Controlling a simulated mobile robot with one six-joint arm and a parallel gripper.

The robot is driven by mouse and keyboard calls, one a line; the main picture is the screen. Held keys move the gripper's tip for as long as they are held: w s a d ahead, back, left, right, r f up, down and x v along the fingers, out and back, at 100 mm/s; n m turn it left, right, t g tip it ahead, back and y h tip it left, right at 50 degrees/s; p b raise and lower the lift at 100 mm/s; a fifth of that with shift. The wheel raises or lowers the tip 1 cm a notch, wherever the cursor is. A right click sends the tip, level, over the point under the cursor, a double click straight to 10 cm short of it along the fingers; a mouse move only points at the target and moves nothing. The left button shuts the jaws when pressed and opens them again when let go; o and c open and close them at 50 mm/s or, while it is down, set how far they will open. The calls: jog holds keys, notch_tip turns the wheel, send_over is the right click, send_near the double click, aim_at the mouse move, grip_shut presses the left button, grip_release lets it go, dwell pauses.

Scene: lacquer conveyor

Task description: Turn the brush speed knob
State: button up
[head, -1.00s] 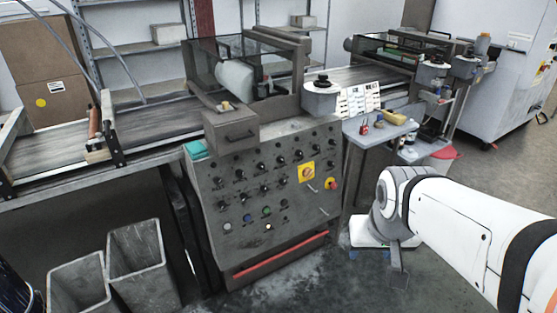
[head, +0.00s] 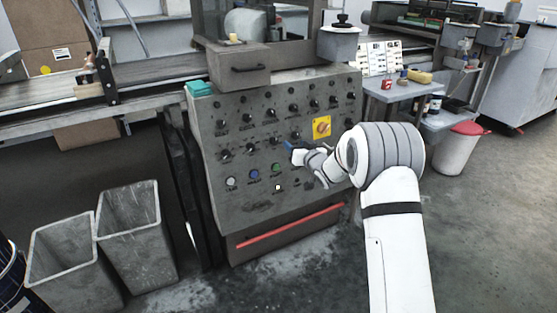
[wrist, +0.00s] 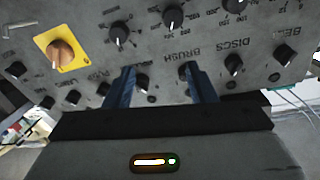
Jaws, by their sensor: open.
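The grey control panel (head: 215,185) carries rows of black knobs. In the wrist view the panel appears upside down, with a BRUSH label (wrist: 181,53) in the middle. A black knob with a number scale, apparently the brush speed knob (wrist: 172,18), is at the top middle beside that label; in the head view it appears to be the knob (head: 272,142) in the lower knob row. My gripper (wrist: 159,70) is open, its two blue fingers pointing at the panel below this knob in the wrist view. Nothing is between the tips; contact with the panel cannot be told.
A yellow plate with an orange rotary switch (head: 321,127) is right of the knobs. Round buttons (head: 254,174) are below them, and a red bar (head: 290,233) lower still. A side table (head: 400,92) stands to the right. Two grey bins (head: 135,240) stand at left.

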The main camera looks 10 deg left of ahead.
aim_at(275, 142)
jog(key=shift+w+a+f+n+y+b, duration=0.15)
jog(key=shift+w+a+f+y+b, duration=0.25)
jog(key=shift+w+a+f, duration=0.55)
jog(key=shift+w+a+f+n+y+b, duration=0.1)
jog(key=shift+w+a+f+y+b, duration=0.35)
jog(key=shift+w+a, duration=1)
jog(key=shift+w+a+f+n+y+b, duration=0.2)
jog(key=shift+w+a+f+b, duration=0.45)
jog(key=shift+w+a, duration=0.5)
jog(key=c, duration=0.9)
jog(key=shift+s+a, duration=0.1)
jog(key=shift+a, duration=0.05)
jog(key=shift+c, duration=0.4)
